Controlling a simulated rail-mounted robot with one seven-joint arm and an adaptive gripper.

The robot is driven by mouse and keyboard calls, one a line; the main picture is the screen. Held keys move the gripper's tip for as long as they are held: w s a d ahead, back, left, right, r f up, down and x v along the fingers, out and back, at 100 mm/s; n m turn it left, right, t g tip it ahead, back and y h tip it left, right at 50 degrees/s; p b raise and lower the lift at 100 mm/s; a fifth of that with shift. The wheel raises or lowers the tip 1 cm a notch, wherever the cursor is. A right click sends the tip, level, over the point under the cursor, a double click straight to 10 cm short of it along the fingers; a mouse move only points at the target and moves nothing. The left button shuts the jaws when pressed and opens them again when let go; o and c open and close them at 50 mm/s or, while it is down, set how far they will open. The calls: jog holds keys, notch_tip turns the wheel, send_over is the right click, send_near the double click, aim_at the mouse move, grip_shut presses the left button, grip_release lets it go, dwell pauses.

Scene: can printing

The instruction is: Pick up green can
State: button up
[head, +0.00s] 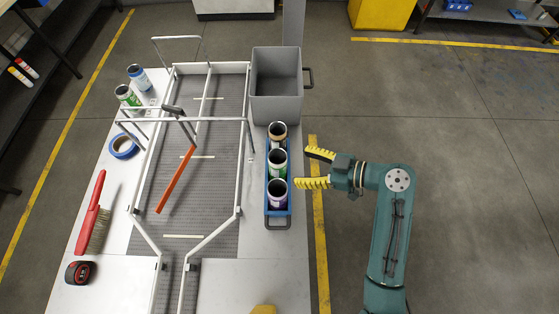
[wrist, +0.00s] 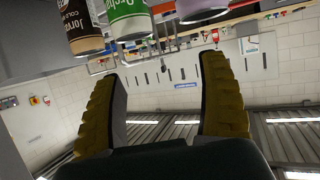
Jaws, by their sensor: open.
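In the head view a green can (head: 278,160) stands in the middle of a blue tray (head: 267,194), with a brown can (head: 277,134) behind it and a purple can (head: 278,192) in front. My gripper (head: 312,168) is open and empty, just right of the tray, its yellow fingers pointing toward the cans. In the wrist view the green can (wrist: 128,18) is at the top, between the brown can (wrist: 78,28) and the purple can (wrist: 200,8). The can tops are cut off there. Another green can (head: 127,95) stands at the table's far left.
A grey bin (head: 276,106) stands behind the tray. A white-framed conveyor (head: 205,130) runs left of it, with an orange bar (head: 175,180) across. Blue tape (head: 123,146), a red brush (head: 93,212) and a tape measure (head: 80,272) lie at the left. The floor right of the table is open.

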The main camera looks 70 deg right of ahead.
aim_at(286, 161)
jog(key=s+d+f+m+h, duration=0.1)
jog(key=s+f+m+h, duration=0.1)
jog(key=s, duration=0.2)
jog(key=x, duration=1)
jog(key=shift+d+f+p, duration=0.1)
jog(key=shift+p, duration=0.2)
jog(key=x, duration=0.6)
jog(key=shift+w+f, duration=0.1)
jog(key=shift+f, duration=0.05)
jog(key=c, duration=0.8)
